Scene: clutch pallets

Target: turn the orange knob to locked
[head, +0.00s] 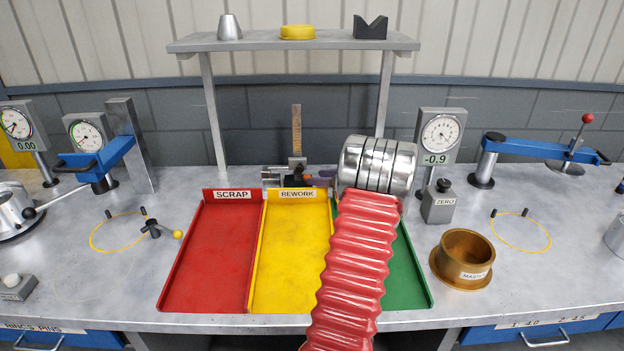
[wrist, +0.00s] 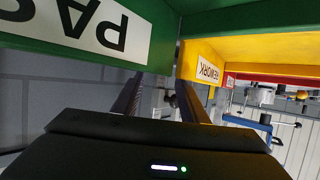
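A small orange piece (head: 327,173) shows beside a metal fixture (head: 297,172) behind the trays in the head view; my wrist partly covers that spot, and I cannot tell whether it is the orange knob or how it is turned. A yellow-orange ball (head: 177,234) on a short dark lever stands on the left of the bench. My gripper (wrist: 160,82) shows in the wrist view with its two dark fingers apart and nothing clearly between them. In the head view its fingers are hidden behind my metal wrist. No locked mark is readable.
Red scrap (head: 210,255), yellow rework (head: 290,255) and green (head: 405,275) trays lie mid-bench, my arm crossing the green one. A brass cup (head: 466,255), a grey zero box (head: 438,205) and a dial gauge (head: 440,135) stand at right.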

